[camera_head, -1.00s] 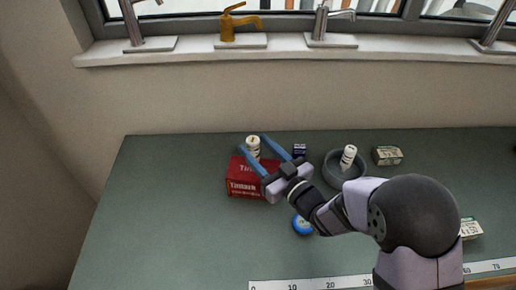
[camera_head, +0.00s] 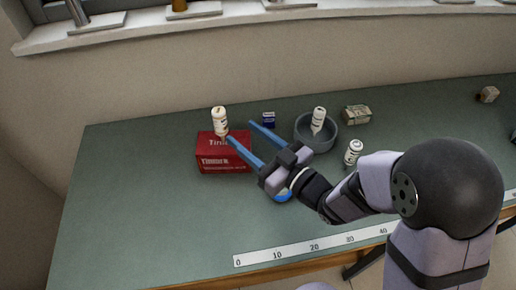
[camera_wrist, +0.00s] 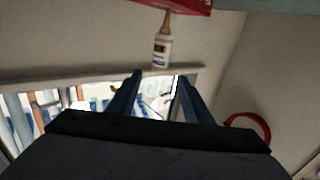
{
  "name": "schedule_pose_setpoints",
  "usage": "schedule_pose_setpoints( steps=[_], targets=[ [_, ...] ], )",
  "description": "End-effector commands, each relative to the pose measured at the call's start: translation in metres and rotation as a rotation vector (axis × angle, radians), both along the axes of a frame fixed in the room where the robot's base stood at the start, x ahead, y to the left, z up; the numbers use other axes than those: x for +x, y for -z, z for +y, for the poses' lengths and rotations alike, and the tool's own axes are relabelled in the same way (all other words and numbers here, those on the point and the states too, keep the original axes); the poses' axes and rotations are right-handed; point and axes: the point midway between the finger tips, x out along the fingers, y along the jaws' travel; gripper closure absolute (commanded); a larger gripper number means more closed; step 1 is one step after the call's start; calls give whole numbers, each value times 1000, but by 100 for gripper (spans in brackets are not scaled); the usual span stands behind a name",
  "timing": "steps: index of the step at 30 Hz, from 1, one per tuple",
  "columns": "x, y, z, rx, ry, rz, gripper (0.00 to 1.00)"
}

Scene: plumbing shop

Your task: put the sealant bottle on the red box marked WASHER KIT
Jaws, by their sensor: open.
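The white sealant bottle (camera_head: 219,120) is on top of the red box (camera_head: 224,159), nozzle down and base up. The box lettering is too blurred to read as WASHER KIT. My gripper (camera_head: 242,132) is open and empty, to the right of and nearer than the bottle, its left fingertip beside the box's top. The wrist view looks upside down: the bottle (camera_wrist: 162,50) shows beyond my open gripper (camera_wrist: 157,76), its tan nozzle towards the red box (camera_wrist: 185,5) at the top edge. I see no finger touching the bottle.
A grey bowl (camera_head: 304,136) holds another white bottle (camera_head: 318,119). A small blue box (camera_head: 268,119), a carton (camera_head: 357,114) and a white bottle (camera_head: 353,152) stand nearby. The bench left of the red box is clear.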

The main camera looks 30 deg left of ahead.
Motion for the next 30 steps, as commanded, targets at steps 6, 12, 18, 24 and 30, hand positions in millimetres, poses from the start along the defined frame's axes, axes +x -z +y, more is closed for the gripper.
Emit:
schedule_pose_setpoints(
  steps=[6, 12, 18, 24, 30],
  targets=[
    [-5, 1, -27, 0, 2, 0, 54],
    [-7, 0, -34, 0, 0, 0, 54],
    [-7, 0, -34, 0, 0, 0, 54],
    [-7, 0, -34, -1, 1, 0, 54],
    [10, 3, -41, -56, 53, -5, 54]
  ],
)
